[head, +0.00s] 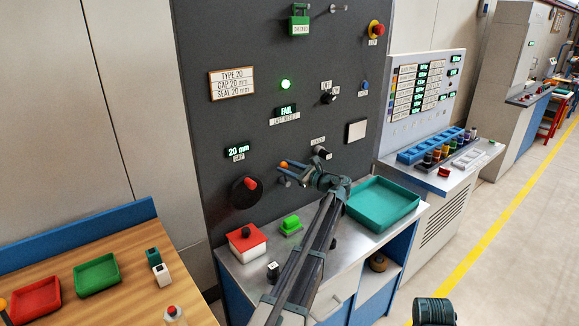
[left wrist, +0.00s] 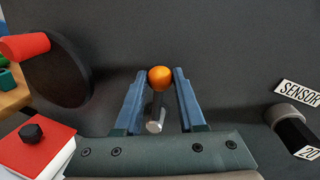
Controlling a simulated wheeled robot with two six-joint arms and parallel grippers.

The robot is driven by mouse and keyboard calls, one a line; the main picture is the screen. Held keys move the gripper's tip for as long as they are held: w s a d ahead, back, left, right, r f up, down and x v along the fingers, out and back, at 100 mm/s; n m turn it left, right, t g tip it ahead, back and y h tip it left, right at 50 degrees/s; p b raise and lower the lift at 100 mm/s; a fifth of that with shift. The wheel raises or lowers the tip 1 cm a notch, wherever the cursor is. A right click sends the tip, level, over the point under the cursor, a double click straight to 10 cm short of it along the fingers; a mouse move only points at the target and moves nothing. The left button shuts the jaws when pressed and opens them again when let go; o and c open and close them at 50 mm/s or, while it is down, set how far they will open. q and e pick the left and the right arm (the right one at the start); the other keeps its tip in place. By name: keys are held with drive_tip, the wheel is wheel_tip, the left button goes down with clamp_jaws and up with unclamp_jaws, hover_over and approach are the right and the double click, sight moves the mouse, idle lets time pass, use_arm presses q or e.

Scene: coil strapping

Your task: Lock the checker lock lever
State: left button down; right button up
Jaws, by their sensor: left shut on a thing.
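The lock lever on the dark checker panel has an orange ball knob (head: 284,164) and a dark shaft. In the left wrist view the knob (left wrist: 160,78) is at the far end of the shaft, away from a grey metal pivot (left wrist: 155,127). My left gripper (head: 286,170) is at the panel with its blue fingers on either side of the lever, shut on it. The fingers hide part of the lever in the head view.
A black dial with a red handle (head: 249,184) is left of the lever. A black selector knob (head: 320,152) is to its right. The panel display reads FAIL.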

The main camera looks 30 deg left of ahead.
sight(264, 180)
use_arm(q)
drive_tip(key=s+n, duration=0.1)
drive_tip(key=n, duration=0.1)
drive_tip(key=s+a+n, duration=0.1)
drive_tip(key=shift+s+f+h, duration=0.3)
drive_tip(key=shift+s+f, duration=0.05)
drive_tip(key=shift+f, duration=0.05)
drive_tip(key=s+f+n, duration=0.1)
drive_tip(key=s+n, duration=0.1)
drive_tip(key=n, duration=0.1)
drive_tip(key=shift+a+f+n+t+h, duration=0.3)
drive_tip(key=shift+a+f, duration=0.05)
drive_tip(key=n, duration=0.1)
drive_tip(key=f+n+b, duration=0.1)
drive_tip(key=s+f+n, duration=0.1)
drive_tip(key=shift+s+a+t+h, duration=0.1)
drive_tip(key=shift+a+t+h, duration=0.2)
drive_tip(key=shift+s+a+f+n+t+h+b, duration=0.15)
drive_tip(key=shift+f+n+t+b, duration=0.1)
drive_tip(key=shift+f+n+b, duration=0.35)
drive_tip(key=shift+s+f+n+t+h+b, duration=0.15)
drive_tip(key=shift+f+n+t+b, duration=0.15)
drive_tip(key=shift+n, duration=0.5)
drive_tip(key=shift+f, duration=0.1)
drive_tip(key=c, duration=0.5)
unclamp_jaws()
drive_tip(key=p+v, duration=0.2)
drive_tip(key=v, duration=1.1)
drive_tip(key=shift+d, duration=0.4)
